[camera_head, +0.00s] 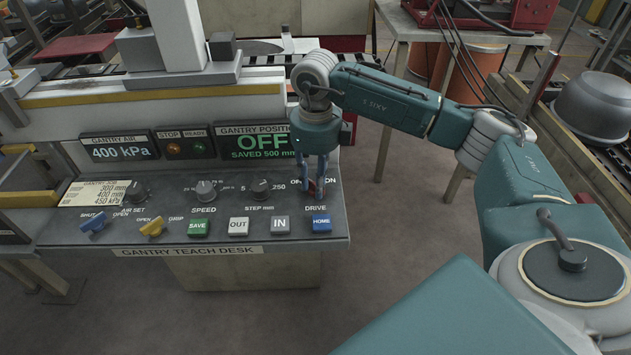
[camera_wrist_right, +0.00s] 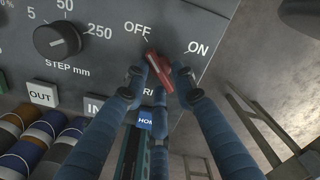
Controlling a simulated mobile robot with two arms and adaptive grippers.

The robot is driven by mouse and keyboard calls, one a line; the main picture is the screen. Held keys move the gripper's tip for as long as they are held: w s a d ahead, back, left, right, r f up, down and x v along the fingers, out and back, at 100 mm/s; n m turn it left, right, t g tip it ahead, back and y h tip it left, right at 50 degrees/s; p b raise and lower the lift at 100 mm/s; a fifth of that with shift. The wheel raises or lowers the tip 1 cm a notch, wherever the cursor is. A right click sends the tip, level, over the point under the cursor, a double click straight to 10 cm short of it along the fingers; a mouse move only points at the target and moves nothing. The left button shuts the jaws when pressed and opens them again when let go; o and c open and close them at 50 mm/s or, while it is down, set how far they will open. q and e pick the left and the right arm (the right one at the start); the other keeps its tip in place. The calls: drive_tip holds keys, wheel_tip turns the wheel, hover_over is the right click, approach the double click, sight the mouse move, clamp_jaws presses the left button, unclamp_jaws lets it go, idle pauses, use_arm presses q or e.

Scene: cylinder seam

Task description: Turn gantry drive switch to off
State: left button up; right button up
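The gantry drive switch (camera_wrist_right: 160,72) is a red lever on the dark panel, between the printed words OFF and ON in the right wrist view. Its upper end points up-left to the OFF mark. In the head view my right gripper (camera_head: 313,172) reaches down over the DRIVE label and mostly hides the switch. The desk display (camera_head: 264,142) reads OFF, SAVED 500 mm. My left gripper is not in view.
The STEP knob (camera_head: 260,188) and SPEED knob (camera_head: 206,190) are left of the switch. The blue HOME button (camera_head: 321,222) and grey IN button (camera_head: 280,225) lie close below. Blue and yellow levers are farther left. Floor right of the desk is open.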

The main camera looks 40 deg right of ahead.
idle(0.3)
wheel_tip(320, 180, up, 12)
idle(0.4)
drive_tip(key=shift+s+f, duration=0.1)
idle(0.4)
